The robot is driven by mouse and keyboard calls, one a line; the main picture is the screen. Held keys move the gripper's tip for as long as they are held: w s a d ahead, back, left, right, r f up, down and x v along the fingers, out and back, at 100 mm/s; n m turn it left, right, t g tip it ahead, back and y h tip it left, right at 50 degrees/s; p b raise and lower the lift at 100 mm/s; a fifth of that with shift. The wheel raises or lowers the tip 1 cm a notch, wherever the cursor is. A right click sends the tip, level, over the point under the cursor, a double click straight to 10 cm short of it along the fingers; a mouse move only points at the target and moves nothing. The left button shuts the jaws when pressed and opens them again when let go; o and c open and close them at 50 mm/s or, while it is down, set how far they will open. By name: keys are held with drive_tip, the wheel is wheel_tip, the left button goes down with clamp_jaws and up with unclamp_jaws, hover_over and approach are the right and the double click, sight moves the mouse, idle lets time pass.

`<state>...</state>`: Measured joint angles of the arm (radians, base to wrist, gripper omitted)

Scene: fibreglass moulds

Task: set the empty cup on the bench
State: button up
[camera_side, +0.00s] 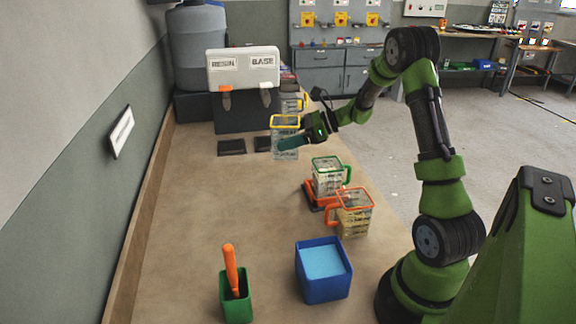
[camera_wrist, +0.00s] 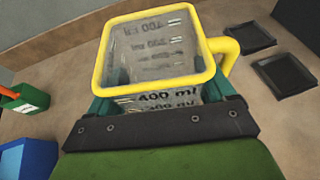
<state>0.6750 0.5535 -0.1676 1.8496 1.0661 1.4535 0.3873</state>
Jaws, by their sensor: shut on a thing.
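A clear measuring cup with a yellow rim and handle (camera_side: 285,124) is between the fingers of my gripper (camera_side: 296,141), near the far end of the bench (camera_side: 200,215). In the wrist view the yellow-rimmed cup (camera_wrist: 158,50) fills the middle, with a finger on each side of it. I see printed volume marks on its clear walls and no contents inside. My gripper (camera_wrist: 165,100) is shut on it. The cup looks upright; I cannot tell whether its base touches the bench.
Green-rimmed (camera_side: 327,178) and orange-rimmed (camera_side: 354,213) cups, a blue container (camera_side: 323,270) and a green holder (camera_side: 236,304) stand nearer. The bench's left-middle is clear.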

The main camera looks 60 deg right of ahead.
drive_tip(key=d+f+m+t+h, duration=0.1)
drive_tip(key=d+f+m+h, duration=0.1)
drive_tip(key=d, duration=1)
drive_tip(key=f, duration=0.6)
drive_tip(key=w+f, duration=0.1)
drive_tip(key=f, duration=0.2)
drive_tip(key=shift+f, duration=0.35)
drive_tip(key=shift+f, duration=0.1)
drive_tip(key=o, duration=1.1)
